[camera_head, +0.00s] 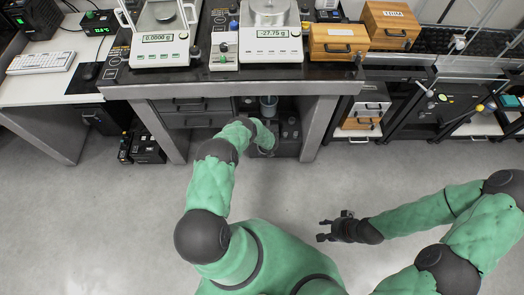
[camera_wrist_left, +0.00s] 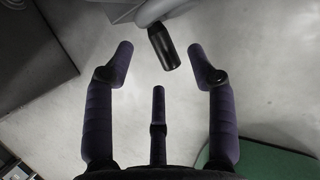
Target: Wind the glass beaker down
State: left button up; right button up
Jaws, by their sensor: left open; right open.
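In the left wrist view a black cylindrical handle (camera_wrist_left: 163,46) hangs from a curved grey arm (camera_wrist_left: 165,10). My left gripper (camera_wrist_left: 159,65) is open. The handle shows ahead of and between its spread fingers; I see no grip on it. In the head view my left arm reaches under the front of the weighing table, and its gripper is mostly hidden there. A bluish, glass-like vessel (camera_head: 268,104), possibly the beaker, stands in the shadow under the table just beyond that arm. My right gripper (camera_head: 324,229) is open and empty over bare floor.
The weighing table (camera_head: 240,88) overhangs my left arm, with its legs on both sides. On it stand a left balance (camera_head: 160,50) reading 0.0000 and another balance (camera_head: 271,45) reading -27.75. Wooden boxes (camera_head: 339,42) are at right. The floor in front is clear.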

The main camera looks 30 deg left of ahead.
pick_arm(q)
jog(key=shift+b+x, duration=0.6)
jog(key=shift+x, duration=0.75)
grip_shut()
jog(key=h, duration=0.1)
jog(key=f+t+h, duration=0.1)
jog(key=shift+s+a+n+t+h, duration=0.1)
jog(key=shift+a+n+t+h, duration=0.1)
jog(key=shift+n+t+h, duration=0.15)
jog(key=shift+d+f+n+t+h, duration=0.1)
jog(key=shift+f+n+t+h, duration=0.1)
jog(key=shift+f+t+h, duration=0.35)
jog(key=shift+d+f+n+t+h, duration=0.15)
jog(key=shift+t+h, duration=0.15)
jog(key=shift+h, duration=0.5)
jog(key=shift+a, duration=0.1)
